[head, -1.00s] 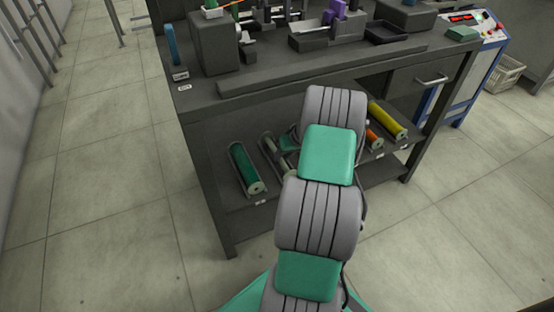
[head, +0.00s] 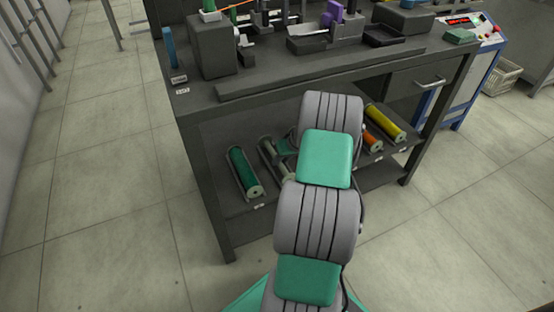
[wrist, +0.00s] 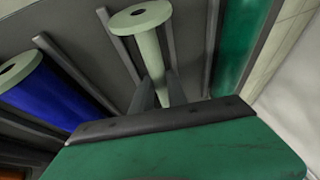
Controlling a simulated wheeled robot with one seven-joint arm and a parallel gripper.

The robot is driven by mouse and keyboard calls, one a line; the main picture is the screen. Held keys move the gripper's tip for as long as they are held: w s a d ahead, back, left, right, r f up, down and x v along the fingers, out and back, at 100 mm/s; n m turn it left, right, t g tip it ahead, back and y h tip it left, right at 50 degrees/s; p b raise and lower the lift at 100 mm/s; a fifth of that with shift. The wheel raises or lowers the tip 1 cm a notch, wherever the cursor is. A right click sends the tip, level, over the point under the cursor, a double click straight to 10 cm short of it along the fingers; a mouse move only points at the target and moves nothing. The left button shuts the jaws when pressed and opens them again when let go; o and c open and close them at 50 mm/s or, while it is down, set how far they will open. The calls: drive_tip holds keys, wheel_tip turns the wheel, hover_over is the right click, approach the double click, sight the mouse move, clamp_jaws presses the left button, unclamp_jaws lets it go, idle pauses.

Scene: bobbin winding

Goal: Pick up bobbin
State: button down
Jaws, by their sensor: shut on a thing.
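A pale, bare bobbin (wrist: 148,42) with a round flange lies between two dark rails in the wrist view. My gripper (wrist: 161,82) is shut on its narrow core, with one finger on each side. In the head view the pale bobbin (head: 270,153) is partly visible on the lower shelf, and my arm hides most of my gripper. I cannot tell whether the bobbin is clear of its rails.
A blue-wound bobbin (wrist: 45,92) lies to the left in the wrist view, a green one (wrist: 240,40) to the right. On the bench's shelf (head: 245,212) are also orange (head: 371,139) and yellow (head: 386,122) bobbins. The bench top (head: 300,75) overhangs the shelf. Floor in front is clear.

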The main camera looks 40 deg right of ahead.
drive_tip(key=shift+r, duration=0.1)
wheel_tip(320, 180, up, 4)
drive_tip(key=shift+p, duration=1.2)
drive_tip(key=s+a+p, duration=0.2)
drive_tip(key=s, duration=0.6)
drive_tip(key=s+a+p, duration=0.2)
drive_tip(key=s+a, duration=0.1)
drive_tip(key=s, duration=0.6)
drive_tip(key=shift+f+p, duration=0.35)
drive_tip(key=shift+p, duration=0.05)
drive_tip(key=shift+s, duration=0.1)
